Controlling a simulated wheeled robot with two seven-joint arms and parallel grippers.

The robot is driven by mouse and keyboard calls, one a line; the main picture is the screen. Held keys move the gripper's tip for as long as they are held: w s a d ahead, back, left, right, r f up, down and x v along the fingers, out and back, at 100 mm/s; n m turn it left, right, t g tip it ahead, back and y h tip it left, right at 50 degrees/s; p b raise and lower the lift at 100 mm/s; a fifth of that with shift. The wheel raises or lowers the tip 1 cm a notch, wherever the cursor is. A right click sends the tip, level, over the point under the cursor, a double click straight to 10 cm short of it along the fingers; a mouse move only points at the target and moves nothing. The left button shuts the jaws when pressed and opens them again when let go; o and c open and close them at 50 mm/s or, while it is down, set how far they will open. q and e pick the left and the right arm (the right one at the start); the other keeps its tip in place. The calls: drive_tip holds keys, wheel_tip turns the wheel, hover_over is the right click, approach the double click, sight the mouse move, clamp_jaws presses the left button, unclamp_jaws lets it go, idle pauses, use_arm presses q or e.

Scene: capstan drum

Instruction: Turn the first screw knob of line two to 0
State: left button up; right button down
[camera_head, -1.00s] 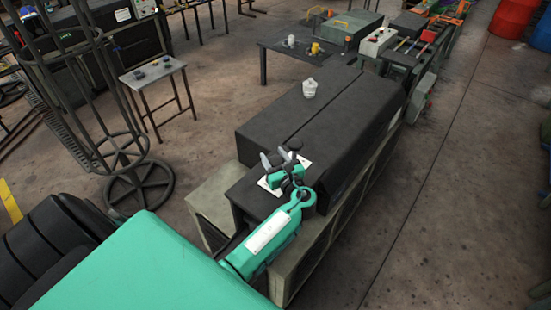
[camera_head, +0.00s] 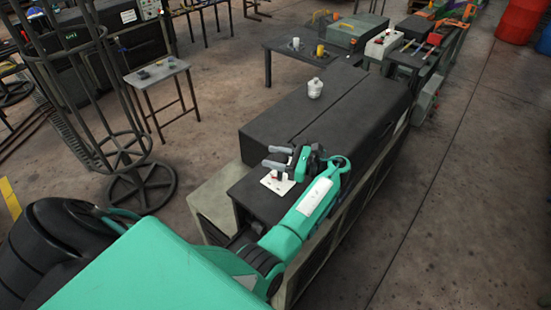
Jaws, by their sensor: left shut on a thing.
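A white plate (camera_head: 278,182) lies on the near end of the long black machine cover, with small reddish and pale knobs on it. They are too small to tell which knob is which or to read any marking. My left gripper (camera_head: 275,157) is at the far edge of the plate, its two grey fingers pointing left. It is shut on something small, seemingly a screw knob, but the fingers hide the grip. My right gripper is not in view.
The black machine cover (camera_head: 345,105) runs away to the upper right, with a white jar (camera_head: 315,88) on top. A small table (camera_head: 158,72) and a round metal cage stand (camera_head: 140,187) are at left. The floor at right is clear.

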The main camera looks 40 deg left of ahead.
use_arm(q)
drive_tip(key=shift+s+n+g+h, duration=0.1)
drive_tip(key=shift+n+g+h, duration=0.4)
drive_tip(key=shift+g, duration=0.4)
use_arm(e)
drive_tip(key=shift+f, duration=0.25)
use_arm(q)
drive_tip(key=o, duration=1)
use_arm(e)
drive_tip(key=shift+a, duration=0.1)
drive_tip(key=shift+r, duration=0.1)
